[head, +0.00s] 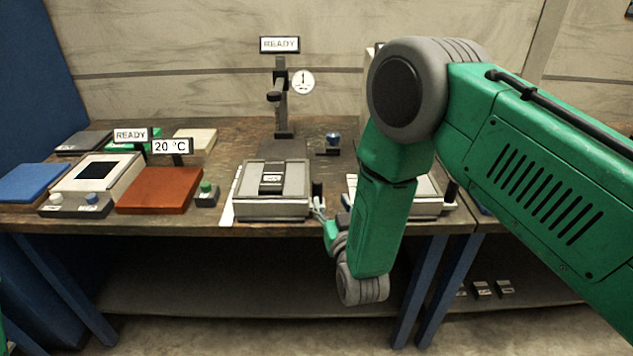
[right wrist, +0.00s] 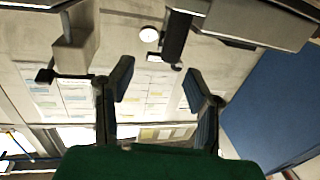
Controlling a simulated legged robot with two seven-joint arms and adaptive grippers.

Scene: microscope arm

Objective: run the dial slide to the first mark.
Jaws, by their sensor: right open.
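A dark upright stand (head: 282,115) stands at the back middle of the bench, with a white round dial (head: 303,82) beside its upper part. A black carriage (head: 279,85) sits on the post near the dial; I cannot make out any marks. In the right wrist view a white disc that looks like the dial (right wrist: 149,35) shows beside a dark post (right wrist: 178,38). My right gripper (head: 318,205) is at the bench's front edge, well in front of the stand, small and partly hidden. Its two fingers (right wrist: 157,88) are apart and empty. My left gripper is out of view.
A grey block (head: 272,208) with a dark piece on top lies just left of my right gripper. A small blue-topped item (head: 333,140) stands right of the stand. A red-brown plate (head: 160,190) and a white-framed device (head: 97,178) fill the left.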

